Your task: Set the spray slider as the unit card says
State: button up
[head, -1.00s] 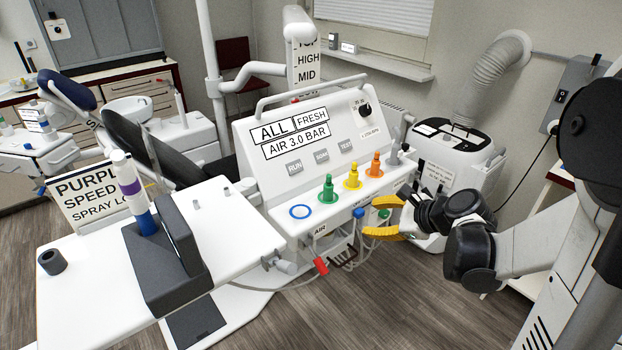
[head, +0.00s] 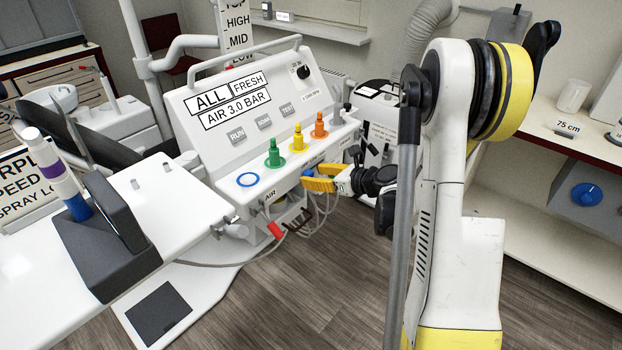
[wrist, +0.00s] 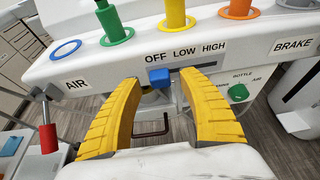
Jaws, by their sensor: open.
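The blue slider (wrist: 159,77) sits in a slot under the front edge of the unit, below the OFF label, with LOW and HIGH to its right. My gripper (wrist: 159,86) is open, with one yellow finger on each side of the slider; I cannot tell whether either touches it. In the head view my gripper (head: 320,180) is at the unit's front edge and mostly covers the slider. The unit card (head: 22,188) stands at the left, cut by the frame edge; it shows parts of "PURPLE", "SPEED" and "SPRAY LO".
Green (wrist: 115,30), yellow (wrist: 175,15) and orange (wrist: 238,8) posts stand on the ledge above. A green knob (wrist: 238,92) marked BOTTLE and AIR is right of the slider. Open floor (head: 290,285) lies below.

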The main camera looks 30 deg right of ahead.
aim_at(314, 167)
jog(key=shift+w+a+f, duration=0.25)
jog(key=shift+w+f, duration=0.05)
jog(key=shift+w, duration=0.3)
grip_shut()
jog(key=d, duration=0.2)
jog(key=w+d, duration=0.1)
jog(key=d, duration=0.1)
jog(key=shift+w, duration=0.2)
grip_release()
jog(key=shift+a, duration=0.15)
